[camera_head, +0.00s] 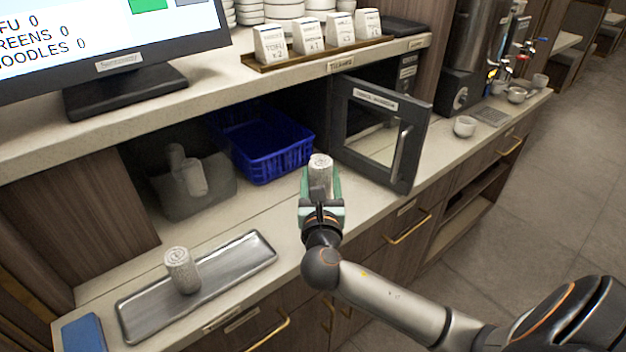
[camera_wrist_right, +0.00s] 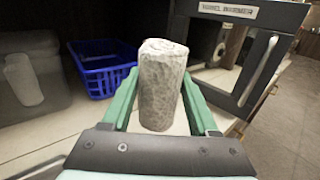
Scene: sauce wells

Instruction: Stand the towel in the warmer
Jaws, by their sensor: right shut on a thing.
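My right gripper (camera_head: 320,190) is shut on a rolled white-grey towel (camera_head: 321,162), held upright above the counter edge. The wrist view shows this towel (camera_wrist_right: 160,85) standing between the two green fingers. The towel warmer (camera_head: 378,135) is a dark cabinet at the back right of the gripper. Its door, with a window and a bar handle, stands open toward the front. The inside of the warmer is mostly hidden behind the door. A second rolled towel (camera_head: 182,270) stands upright on a metal tray (camera_head: 245,258) at the lower left. My left gripper is not in view.
A blue basket (camera_head: 270,150) sits left of the warmer, under the shelf. A grey bin (camera_head: 200,195) is farther left. A blue item (camera_head: 84,334) lies at the near left.

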